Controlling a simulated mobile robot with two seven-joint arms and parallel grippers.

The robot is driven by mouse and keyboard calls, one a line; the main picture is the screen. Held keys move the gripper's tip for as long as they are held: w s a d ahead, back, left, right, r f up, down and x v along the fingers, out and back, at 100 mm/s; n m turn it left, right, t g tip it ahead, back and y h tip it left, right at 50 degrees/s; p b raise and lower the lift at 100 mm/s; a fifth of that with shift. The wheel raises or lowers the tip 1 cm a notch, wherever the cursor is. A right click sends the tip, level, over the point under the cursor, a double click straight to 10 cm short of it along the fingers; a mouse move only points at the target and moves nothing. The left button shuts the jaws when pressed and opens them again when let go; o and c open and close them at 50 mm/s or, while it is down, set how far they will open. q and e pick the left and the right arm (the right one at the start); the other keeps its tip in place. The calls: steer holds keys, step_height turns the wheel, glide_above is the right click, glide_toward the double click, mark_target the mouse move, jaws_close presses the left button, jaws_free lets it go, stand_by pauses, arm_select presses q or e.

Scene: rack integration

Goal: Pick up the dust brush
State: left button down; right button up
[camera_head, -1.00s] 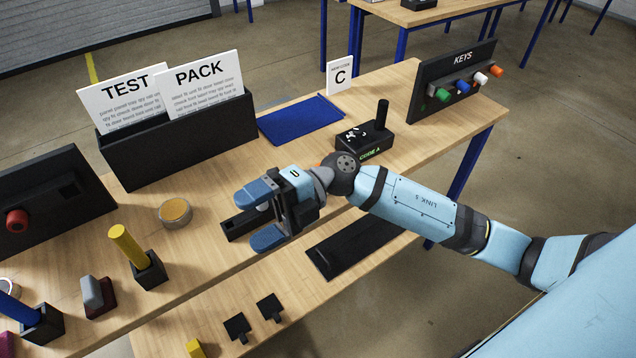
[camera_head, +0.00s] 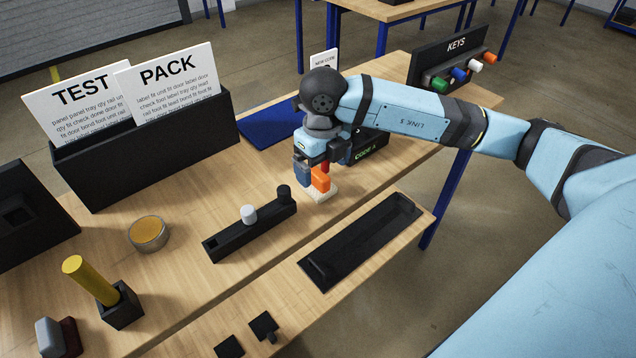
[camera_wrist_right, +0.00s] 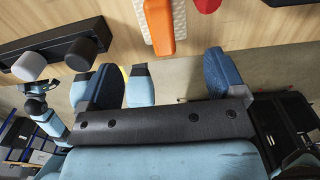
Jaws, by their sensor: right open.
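The dust brush appears to be the piece with an orange handle (camera_head: 321,180) and pale bristles (camera_head: 323,195), on the table below my right gripper. In the right wrist view its orange handle (camera_wrist_right: 158,25) and white textured part (camera_wrist_right: 179,22) are at the top centre, cut off by the edge. My right gripper (camera_head: 306,172) points down over it, partly hiding it. In the wrist view the blue fingers of the gripper (camera_wrist_right: 163,76) are wide apart with nothing between them; the handle lies beyond the tips. My left gripper does not show.
A black holder (camera_head: 225,243) with a white and a black knob stands left of the brush. A red piece (camera_wrist_right: 207,4) is right beside it. A black box with green lettering (camera_head: 372,147) is close behind. A black tray (camera_head: 362,240) lies in front, on a lower shelf.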

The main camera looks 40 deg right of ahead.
mark_target(323, 176)
steer(key=shift+w+d+f, duration=0.15)
steer(key=shift+f, duration=1.6)
steer(key=shift+w+d+f, duration=0.15)
steer(key=shift+f, duration=1.55)
steer(key=c, duration=1)
steer(key=shift+r, duration=0.1)
step_height(323, 176, up, 20)
steer(key=shift+f+p, duration=0.1)
steer(key=shift+p, duration=0.25)
